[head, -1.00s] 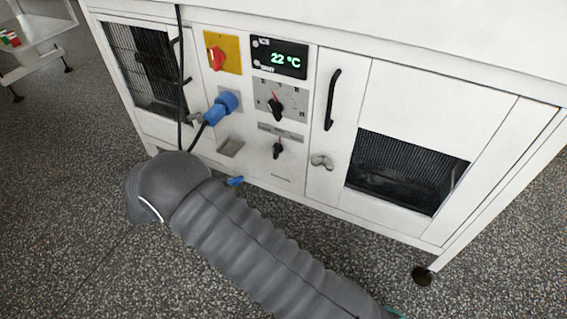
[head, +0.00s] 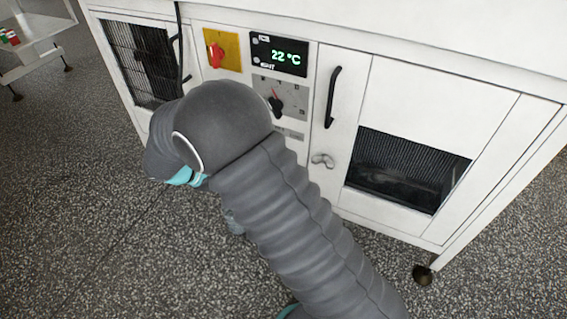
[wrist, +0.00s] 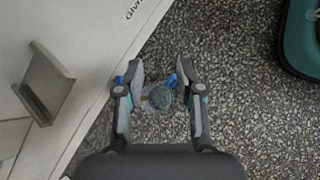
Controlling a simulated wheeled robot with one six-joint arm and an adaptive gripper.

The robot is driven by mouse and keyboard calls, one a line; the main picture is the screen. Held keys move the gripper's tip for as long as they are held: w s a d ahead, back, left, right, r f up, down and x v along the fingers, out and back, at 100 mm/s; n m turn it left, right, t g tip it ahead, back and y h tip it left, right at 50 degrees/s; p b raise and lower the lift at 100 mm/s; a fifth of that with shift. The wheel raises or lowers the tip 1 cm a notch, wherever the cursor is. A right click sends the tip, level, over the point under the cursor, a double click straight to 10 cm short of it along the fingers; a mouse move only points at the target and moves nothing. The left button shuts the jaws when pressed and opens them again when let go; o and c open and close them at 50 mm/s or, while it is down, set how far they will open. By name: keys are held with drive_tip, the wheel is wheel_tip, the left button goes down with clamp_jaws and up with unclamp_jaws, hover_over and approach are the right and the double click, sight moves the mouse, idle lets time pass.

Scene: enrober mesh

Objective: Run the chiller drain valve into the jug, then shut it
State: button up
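In the wrist view my gripper (wrist: 160,68) is open, its two fingers apart. A clear jug (wrist: 157,98) shows between and beyond the fingers, low near the floor; I see no contact with it. A small blue part (wrist: 119,79) shows beside the left finger at the chiller's lower edge. It looks like the drain valve's lever, mostly hidden by the finger. Another blue piece (wrist: 171,80) shows by the jug's upper right; I cannot tell whether it belongs to jug or valve. In the head view my arm hides the valve, the jug and most of my gripper.
The white chiller cabinet (head: 400,95) fills the back, with a 22 °C display (head: 278,55), a red switch (head: 215,54) and a black door handle (head: 332,97). A metal bracket (wrist: 45,85) sticks out from its front. Speckled floor (head: 80,230) is clear at left.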

drive_tip(key=s+d+r+m+g+y+b, duration=0.1)
drive_tip(key=d+r+m+g+y, duration=0.1)
drive_tip(key=d+r+m, duration=0.5)
drive_tip(key=shift+s+d+r+g+y, duration=0.4)
drive_tip(key=shift+d+r, duration=1.45)
drive_tip(key=shift+d, duration=1.65)
